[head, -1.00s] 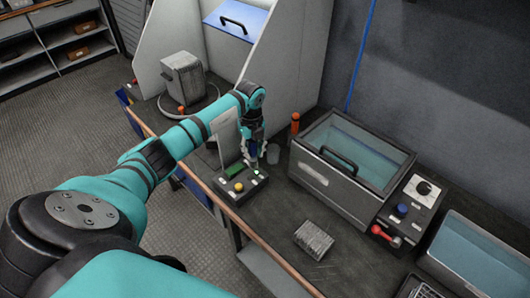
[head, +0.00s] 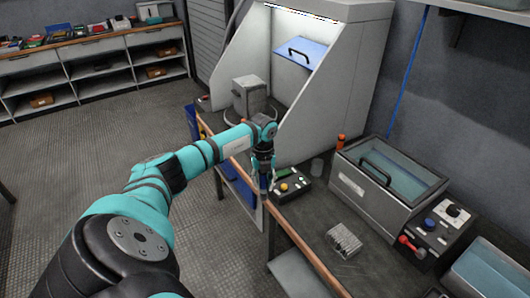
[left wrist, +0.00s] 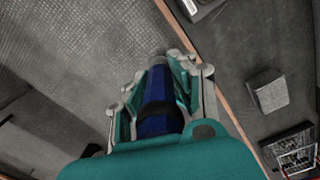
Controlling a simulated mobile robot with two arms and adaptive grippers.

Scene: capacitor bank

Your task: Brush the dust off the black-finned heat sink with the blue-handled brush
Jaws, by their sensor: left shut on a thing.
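My left gripper (head: 264,181) is at the table's front edge, just left of the small control box. In the left wrist view, its fingers (left wrist: 160,85) are shut around the blue handle of the brush (left wrist: 158,112); the bristle end is hard to make out. A dark finned block, which looks like the black-finned heat sink (left wrist: 293,152), is at the lower right of the left wrist view, apart from the gripper. Light specks show on it. In the head view only a dark bit shows at the bottom edge. My right gripper is not in view.
A grey ribbed block (head: 343,241) sits on the dark table (head: 310,215). The control box (head: 288,185) has a yellow button. A lidded glass-topped case (head: 385,190) and a panel with a red handle (head: 430,235) stand behind. The floor at left is clear.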

